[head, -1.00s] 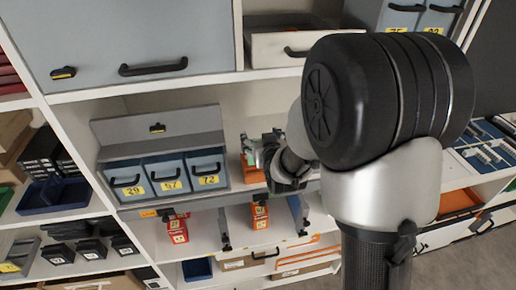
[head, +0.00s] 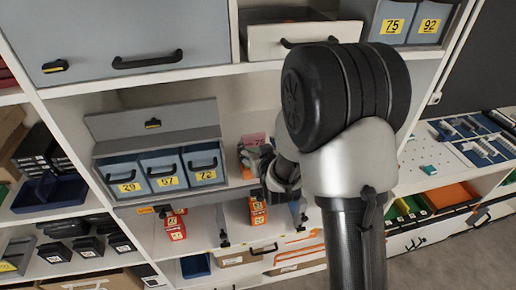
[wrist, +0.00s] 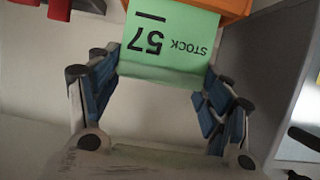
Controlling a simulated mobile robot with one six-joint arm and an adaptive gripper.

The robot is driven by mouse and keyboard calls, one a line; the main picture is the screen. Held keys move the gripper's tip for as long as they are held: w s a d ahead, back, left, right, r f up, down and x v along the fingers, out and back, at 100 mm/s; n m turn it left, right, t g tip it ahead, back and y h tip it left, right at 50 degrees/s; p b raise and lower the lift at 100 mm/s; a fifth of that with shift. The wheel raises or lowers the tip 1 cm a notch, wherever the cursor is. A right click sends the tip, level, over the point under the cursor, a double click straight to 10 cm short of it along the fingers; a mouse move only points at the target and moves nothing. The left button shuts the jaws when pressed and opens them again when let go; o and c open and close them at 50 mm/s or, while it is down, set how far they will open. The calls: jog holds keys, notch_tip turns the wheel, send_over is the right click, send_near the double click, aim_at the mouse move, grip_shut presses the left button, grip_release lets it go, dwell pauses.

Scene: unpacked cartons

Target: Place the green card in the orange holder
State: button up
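The green card (wrist: 170,38), printed STOCK 57 and upside down in the wrist view, spans the gap between my fingertips. My gripper (wrist: 163,78) has its blue pads against the card's two side edges, and it appears shut on the card. The orange holder (wrist: 236,10) is at the top of the wrist view, directly behind the card; I cannot tell whether the card sits inside it. In the head view my gripper (head: 268,160) is at the shelf by the orange holder (head: 246,171), with the green card hidden there.
A pink card marked 75 (head: 253,139) stands just behind my gripper. Blue-grey bins (head: 163,170) are to the left on the same shelf. Red boxes (head: 175,225) are on the shelf below. The upper shelf and drawer (head: 285,40) hang above my arm.

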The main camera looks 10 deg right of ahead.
jog(key=o, duration=0.3)
jog(key=shift+o, duration=0.2)
jog(key=shift+r, duration=0.1)
jog(key=shift+r, duration=0.15)
jog(key=b+v, duration=1.2)
jog(key=b, duration=0.2)
jog(key=s+f+g, duration=0.2)
jog(key=s+g, duration=0.2)
jog(key=s, duration=0.8)
jog(key=s+f+g, duration=0.3)
jog(key=s+g, duration=0.2)
jog(key=s, duration=0.8)
jog(key=shift+f, duration=0.3)
jog(key=shift+s, duration=0.1)
